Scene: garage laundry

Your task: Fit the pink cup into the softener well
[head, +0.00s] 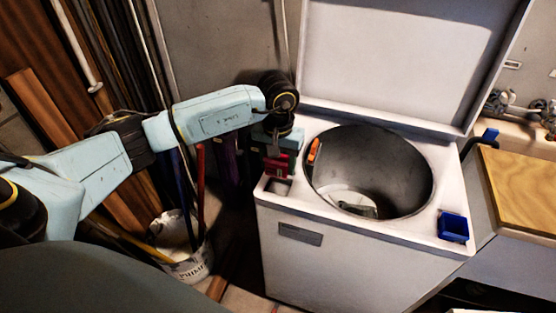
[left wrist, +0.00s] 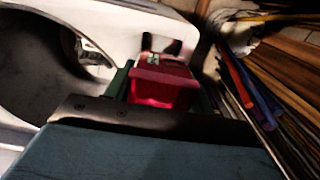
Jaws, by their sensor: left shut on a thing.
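The pink cup, which looks deep red, is held by my left gripper (head: 279,152) over the front left corner of the washer's top. The cup (head: 276,166) shows below the fingers, and in the left wrist view (left wrist: 165,85) it sits between the two green fingers. The softener well (head: 278,186) is a small square recess in that corner, just below and in front of the cup. The cup appears above the well and slightly behind it; the exact gap is hard to tell. A dark opening (left wrist: 174,47) shows beyond the cup in the left wrist view. My right gripper is not in view.
The white washer (head: 330,255) has its lid (head: 390,60) raised behind the open drum (head: 390,165). An orange piece (head: 314,150) is at the drum's left rim. A blue cup (head: 453,227) sits at the front right corner. A bucket with poles (head: 190,262) stands left.

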